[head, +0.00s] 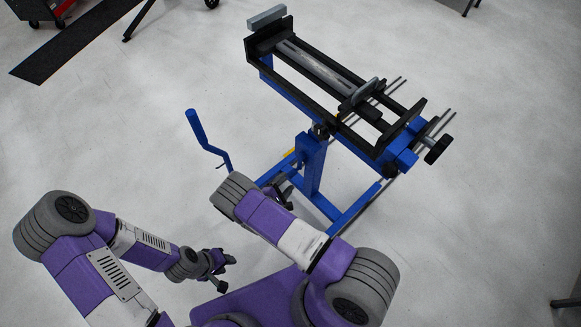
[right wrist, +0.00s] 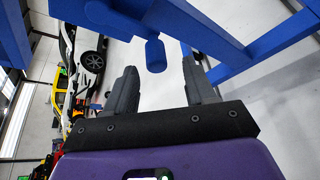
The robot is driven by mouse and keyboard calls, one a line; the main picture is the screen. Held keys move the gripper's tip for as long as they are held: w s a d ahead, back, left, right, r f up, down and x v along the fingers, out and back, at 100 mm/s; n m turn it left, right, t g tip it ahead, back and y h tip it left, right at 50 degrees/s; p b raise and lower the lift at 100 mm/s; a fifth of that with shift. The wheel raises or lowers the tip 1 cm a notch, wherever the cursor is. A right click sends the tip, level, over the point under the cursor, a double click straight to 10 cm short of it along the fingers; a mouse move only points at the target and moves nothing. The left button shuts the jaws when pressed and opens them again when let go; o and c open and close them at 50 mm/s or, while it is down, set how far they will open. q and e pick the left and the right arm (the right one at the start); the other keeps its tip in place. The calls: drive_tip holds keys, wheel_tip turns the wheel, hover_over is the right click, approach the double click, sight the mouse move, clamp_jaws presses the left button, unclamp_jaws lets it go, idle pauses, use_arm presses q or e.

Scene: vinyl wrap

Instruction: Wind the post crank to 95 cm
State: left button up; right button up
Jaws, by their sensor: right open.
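A blue stand carries a black clamp frame (head: 335,85) on a blue post (head: 314,165) in the head view. A bent blue crank (head: 207,146) rises at the left of the post. My right gripper (right wrist: 162,72) is open and empty in the right wrist view. A short blue cylinder (right wrist: 155,55) lies beyond and between its fingertips, apart from them; I cannot tell if it is the crank's grip. In the head view my right forearm partly hides this gripper and the stand's base. My left gripper (head: 226,273) is open and empty, low and left of the stand. No height scale is readable.
Blue beams (right wrist: 205,30) of the stand lie close ahead in the right wrist view. A black knob (head: 438,149) sticks out at the clamp's right end. The floor (head: 100,140) left of the crank is clear. A dark mat (head: 75,40) lies at the upper left.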

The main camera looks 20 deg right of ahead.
sight(294, 171)
drive_tip(key=shift+w, duration=0.25)
drive_tip(key=shift+w+d+h, duration=0.15)
drive_tip(key=shift+h, duration=0.15)
drive_tip(key=b+x, duration=0.2)
drive_tip(key=x, duration=0.5)
drive_tip(key=shift+c, duration=0.2)
clamp_jaws()
